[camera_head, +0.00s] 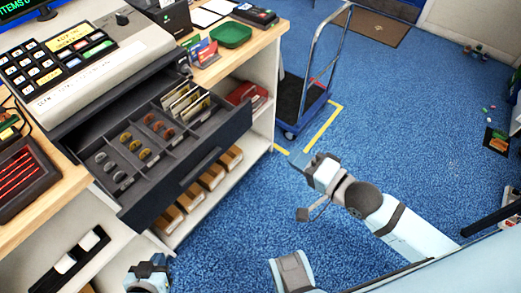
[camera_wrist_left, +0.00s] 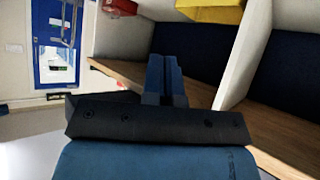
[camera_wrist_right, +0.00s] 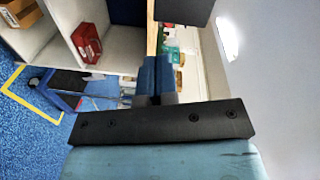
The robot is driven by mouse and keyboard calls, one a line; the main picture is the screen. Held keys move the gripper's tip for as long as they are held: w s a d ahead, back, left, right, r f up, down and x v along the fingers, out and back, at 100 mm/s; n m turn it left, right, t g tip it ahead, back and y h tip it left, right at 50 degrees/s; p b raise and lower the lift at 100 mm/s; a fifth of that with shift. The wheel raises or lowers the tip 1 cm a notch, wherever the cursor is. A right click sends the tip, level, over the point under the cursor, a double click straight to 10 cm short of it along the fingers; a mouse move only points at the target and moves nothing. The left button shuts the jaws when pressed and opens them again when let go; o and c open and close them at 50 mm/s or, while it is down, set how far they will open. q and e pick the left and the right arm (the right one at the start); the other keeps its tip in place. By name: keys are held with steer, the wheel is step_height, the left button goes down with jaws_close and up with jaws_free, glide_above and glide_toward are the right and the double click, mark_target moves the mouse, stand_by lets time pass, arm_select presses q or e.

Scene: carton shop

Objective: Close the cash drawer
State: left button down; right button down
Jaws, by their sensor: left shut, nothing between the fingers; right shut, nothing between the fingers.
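The cash drawer (camera_head: 190,172) is pulled out from under the cash register (camera_head: 90,65) in the head view. Its tray shows coins in compartments and upright notes at the far end. My left gripper (camera_head: 156,262) is at the bottom left, below and in front of the drawer's near end, apart from it. Its fingers are together and empty in the left wrist view (camera_wrist_left: 166,78). My right gripper (camera_head: 316,160) is to the right of the drawer, over the blue floor and apart from it. Its fingers are together and empty in the right wrist view (camera_wrist_right: 152,76).
A shelf with several brown cartons (camera_head: 211,177) lies under the drawer. A red box (camera_head: 248,93) sits on a shelf beyond it. A hand trolley (camera_head: 302,100) stands behind my right gripper. The counter holds a green tray (camera_head: 231,35). Blue floor (camera_head: 230,225) in front is clear.

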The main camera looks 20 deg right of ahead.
steer(key=r+m+y+b, duration=0.1)
steer(key=m, duration=0.1)
glide_toward(243, 124)
steer(key=shift+m, duration=0.3)
steer(key=x, duration=0.7)
steer(key=shift+d, duration=0.1)
steer(key=shift+w+a, duration=0.2)
steer(key=shift+w, duration=0.05)
arm_select(q)
steer(key=shift+d+f, duration=0.25)
steer(key=shift+f, duration=0.35)
steer(key=shift+d, duration=0.15)
steer(key=shift+r, duration=0.1)
arm_select(e)
steer(key=shift+w, duration=0.1)
